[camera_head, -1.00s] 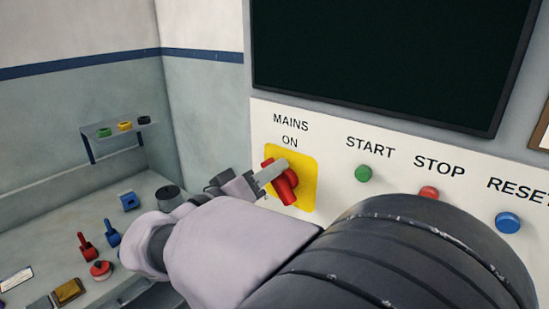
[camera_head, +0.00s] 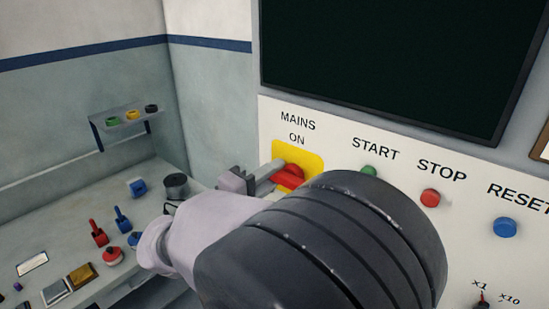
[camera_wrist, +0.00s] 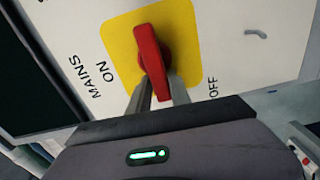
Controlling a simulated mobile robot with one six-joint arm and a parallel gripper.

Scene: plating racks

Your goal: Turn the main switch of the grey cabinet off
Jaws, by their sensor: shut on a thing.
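The main switch is a red handle (camera_head: 290,177) on a yellow plate (camera_head: 310,160), on the white panel of the grey cabinet. The words MAINS and ON stand above the plate. In the wrist view the red handle (camera_wrist: 151,55) points down the picture, between ON on the left and OFF on the lower right. My gripper (camera_wrist: 160,92) comes from below, with one finger on each side of the handle, and is shut on it. In the head view my gripper (camera_head: 270,174) reaches the handle from the left, and my arm hides the area below the plate.
Right of the switch are green START (camera_head: 369,171), red STOP (camera_head: 430,198) and blue RESET (camera_head: 505,227) buttons; my arm passes close to START. A dark screen (camera_head: 390,60) is above. A bench (camera_head: 60,220) with small parts stands left, under a small shelf (camera_head: 125,121).

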